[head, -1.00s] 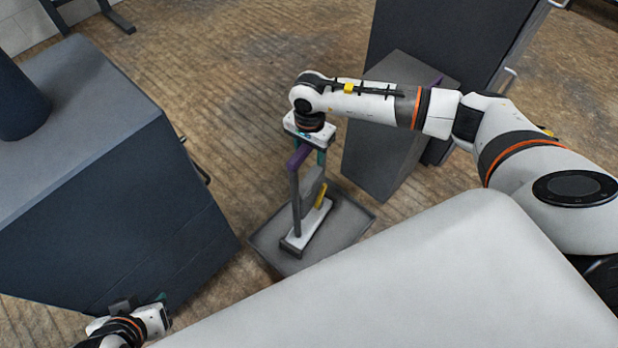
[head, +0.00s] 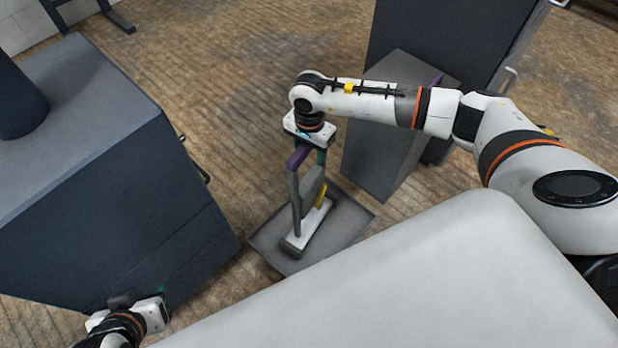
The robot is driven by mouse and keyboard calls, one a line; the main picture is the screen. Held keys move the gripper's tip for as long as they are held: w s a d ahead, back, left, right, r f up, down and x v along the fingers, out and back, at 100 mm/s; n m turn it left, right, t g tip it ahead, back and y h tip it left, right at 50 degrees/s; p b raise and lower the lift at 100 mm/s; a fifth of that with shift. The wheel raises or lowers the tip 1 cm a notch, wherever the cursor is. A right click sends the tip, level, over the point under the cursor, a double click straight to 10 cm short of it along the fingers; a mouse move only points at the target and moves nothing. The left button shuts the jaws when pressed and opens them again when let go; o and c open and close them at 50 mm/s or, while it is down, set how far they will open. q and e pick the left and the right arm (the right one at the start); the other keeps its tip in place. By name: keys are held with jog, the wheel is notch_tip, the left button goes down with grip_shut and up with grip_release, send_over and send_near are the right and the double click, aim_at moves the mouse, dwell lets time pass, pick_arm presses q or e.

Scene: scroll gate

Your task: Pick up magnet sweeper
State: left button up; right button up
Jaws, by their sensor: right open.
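The magnet sweeper (head: 310,228) stands upright in a shallow grey tray (head: 347,232) on the floor. It has a white base, a grey post, a yellow part and a purple handle on top. My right gripper (head: 308,152) points down over the sweeper's top, with its fingers at the purple handle. It is open; whether the fingers touch the handle cannot be told. My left gripper (head: 138,299) is low at the bottom left, by the dark cabinet and away from the sweeper. Its fingers are small and partly hidden, so their opening cannot be told.
A large dark blue cabinet (head: 110,240) stands at the left. A grey box (head: 385,150) and a tall dark cabinet (head: 440,45) stand close behind the sweeper to the right. Wooden floor (head: 220,90) is free behind the tray.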

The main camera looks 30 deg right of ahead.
dwell(0.5)
grip_shut()
jog(key=shift+w+r, duration=0.1)
